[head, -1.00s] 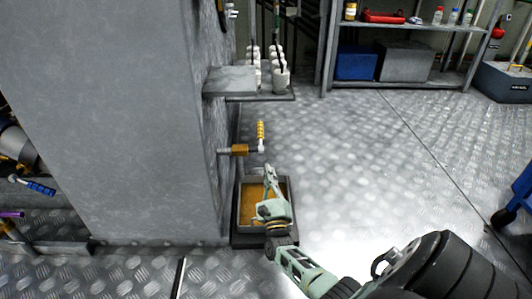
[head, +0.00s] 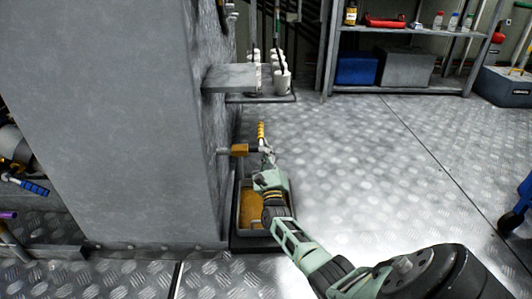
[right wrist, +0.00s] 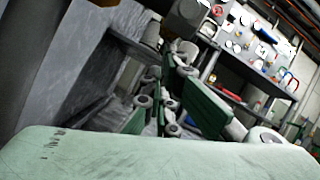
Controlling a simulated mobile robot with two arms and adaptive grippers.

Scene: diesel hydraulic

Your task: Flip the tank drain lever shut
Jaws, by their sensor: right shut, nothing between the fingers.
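The tank drain valve has a brass body (head: 239,150) on a short pipe from the side of the large grey tank (head: 110,110). Its lever has a yellow grip (head: 261,130) that points up in the head view, at the valve's outer end. My right gripper (head: 267,150) is shut and empty, with its fingertips right at the base of the lever, just below the yellow grip. I cannot tell whether they touch it. The fingers partly hide the valve's outer end. In the right wrist view the green fingers (right wrist: 168,92) show, but the lever cannot be made out. My left gripper is not in view.
A dark drip tray (head: 238,215) with brownish contents stands on the floor under the valve, partly behind my right arm. A small ledge (head: 230,78) with white cups juts from the tank above. Shelves (head: 400,85) stand behind.

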